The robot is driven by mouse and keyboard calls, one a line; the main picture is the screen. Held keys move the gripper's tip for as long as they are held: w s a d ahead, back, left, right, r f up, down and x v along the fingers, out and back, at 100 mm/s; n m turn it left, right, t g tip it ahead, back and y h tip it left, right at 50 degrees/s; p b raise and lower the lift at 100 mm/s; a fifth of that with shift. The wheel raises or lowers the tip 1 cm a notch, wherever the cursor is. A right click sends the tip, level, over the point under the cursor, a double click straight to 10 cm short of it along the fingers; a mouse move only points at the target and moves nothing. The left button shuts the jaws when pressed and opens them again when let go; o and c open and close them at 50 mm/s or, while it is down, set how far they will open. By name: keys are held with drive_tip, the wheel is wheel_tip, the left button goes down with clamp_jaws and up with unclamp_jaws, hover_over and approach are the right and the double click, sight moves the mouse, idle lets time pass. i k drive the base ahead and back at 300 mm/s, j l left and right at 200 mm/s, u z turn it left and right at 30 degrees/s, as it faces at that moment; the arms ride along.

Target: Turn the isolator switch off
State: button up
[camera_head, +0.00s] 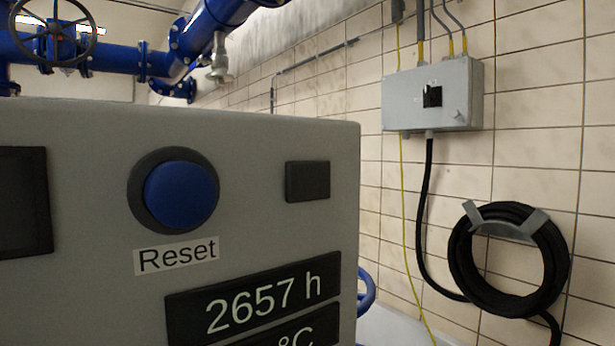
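A grey box (402,104) is fixed high on the tiled wall at the right, with cables entering from above and a black cable leaving below. On its front is a small black switch (433,97), which looks like the isolator switch. Its handle is too small to tell which position it is in. A small round knob or lock sits to its right on the box front. My gripper is not in view.
A large grey panel (90,200) fills the near left, with a blue Reset button (181,196) and a display (254,302). A coiled black hose or cable (459,262) hangs on the right wall. Blue pipes (115,58) and a handwheel (57,28) stand behind the panel.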

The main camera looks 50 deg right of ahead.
sight(429, 96)
drive_tip(key=z, duration=1.4)
